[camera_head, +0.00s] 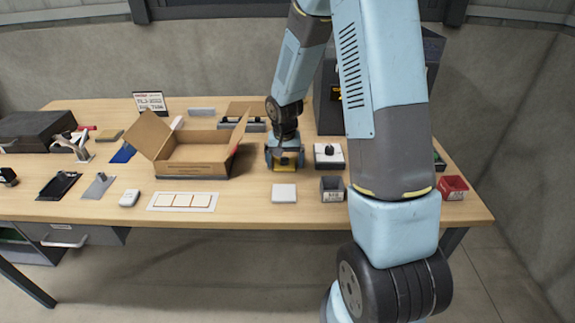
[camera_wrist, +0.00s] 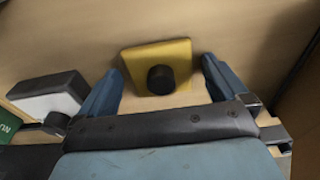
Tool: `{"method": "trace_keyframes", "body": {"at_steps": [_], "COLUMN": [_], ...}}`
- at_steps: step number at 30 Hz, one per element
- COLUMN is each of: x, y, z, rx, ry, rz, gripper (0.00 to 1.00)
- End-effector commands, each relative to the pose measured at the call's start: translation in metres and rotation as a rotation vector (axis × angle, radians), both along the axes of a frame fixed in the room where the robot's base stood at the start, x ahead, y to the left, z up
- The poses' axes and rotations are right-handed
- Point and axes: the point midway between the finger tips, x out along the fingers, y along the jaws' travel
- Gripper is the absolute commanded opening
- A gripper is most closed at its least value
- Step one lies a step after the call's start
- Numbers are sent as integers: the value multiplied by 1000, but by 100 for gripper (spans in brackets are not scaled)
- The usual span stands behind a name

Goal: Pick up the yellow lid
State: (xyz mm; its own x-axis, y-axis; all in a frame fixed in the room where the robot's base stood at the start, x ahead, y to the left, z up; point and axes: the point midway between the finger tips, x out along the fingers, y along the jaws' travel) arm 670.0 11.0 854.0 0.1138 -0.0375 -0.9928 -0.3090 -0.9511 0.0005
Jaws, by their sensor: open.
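The yellow lid (camera_wrist: 182,57) is a flat yellow plate with a round black knob (camera_wrist: 161,79) on top. It lies on the wooden table in the wrist view, just beyond and between my fingertips. My gripper (camera_wrist: 162,82) is open, with one blue finger on each side of the lid. I cannot tell whether either finger touches it. In the head view, my gripper (camera_head: 286,158) points down over the lid, and a bit of the yellow lid (camera_head: 287,167) shows below it. The rest of the lid is hidden there by the gripper.
An open cardboard box (camera_head: 195,158) stands left of my gripper. A white block with a black knob (camera_head: 328,155) is close on the right. A white square (camera_head: 284,193) and a grey bin (camera_head: 332,189) lie in front. A red bin (camera_head: 453,187) stands at the right edge.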

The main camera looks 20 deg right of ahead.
Motion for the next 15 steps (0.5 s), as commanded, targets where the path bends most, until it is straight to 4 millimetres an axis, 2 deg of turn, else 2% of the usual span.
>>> {"method": "trace_keyframes", "body": {"at_steps": [8,15], "x": [0,0], "y": [0,0], "z": [-2,-2], "rx": [0,0], "ry": [0,0], "rz": [-1,-1], "gripper": [99,76]}}
